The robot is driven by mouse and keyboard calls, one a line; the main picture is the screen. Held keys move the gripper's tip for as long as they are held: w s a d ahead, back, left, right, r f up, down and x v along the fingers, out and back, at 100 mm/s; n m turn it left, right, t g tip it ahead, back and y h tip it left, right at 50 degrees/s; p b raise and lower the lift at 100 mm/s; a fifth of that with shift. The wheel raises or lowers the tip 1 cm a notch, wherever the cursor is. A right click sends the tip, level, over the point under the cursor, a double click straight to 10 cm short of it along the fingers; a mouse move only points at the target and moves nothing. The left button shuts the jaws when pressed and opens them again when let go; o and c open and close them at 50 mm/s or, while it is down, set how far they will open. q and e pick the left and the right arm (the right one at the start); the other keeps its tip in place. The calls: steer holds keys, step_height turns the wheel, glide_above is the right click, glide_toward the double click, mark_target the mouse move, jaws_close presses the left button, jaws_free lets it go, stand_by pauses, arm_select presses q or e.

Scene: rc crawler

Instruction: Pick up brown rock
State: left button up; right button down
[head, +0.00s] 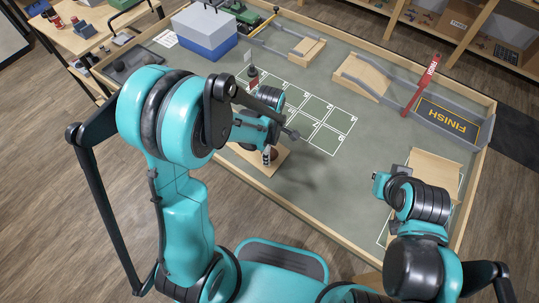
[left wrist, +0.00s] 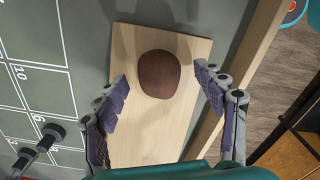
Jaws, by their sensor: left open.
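The brown rock (left wrist: 159,74) is a smooth, rounded dark brown lump on a pale wooden board (left wrist: 134,55), seen in the left wrist view. My left gripper (left wrist: 161,84) is open, with one padded finger on each side of the rock and gaps on both sides. In the head view the same board (head: 281,165) is partly hidden under my left gripper. My right arm's end (head: 380,184) is at the right of the table, away from the rock; its fingers are not clear.
A wooden rim (head: 330,231) borders the grey table. A numbered white grid (head: 335,121) lies beyond the board. A red post (head: 423,86), a FINISH panel (head: 447,118) and wooden ramps (head: 361,77) stand farther right. A blue and white box (head: 205,34) sits at the back left.

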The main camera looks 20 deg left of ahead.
arm_select(q)
steer(key=shift+w+f, duration=0.1)
steer(key=shift+f, duration=0.5)
steer(key=shift+r, duration=0.1)
steer(key=c, duration=1.4)
steer(key=shift+o, duration=0.2)
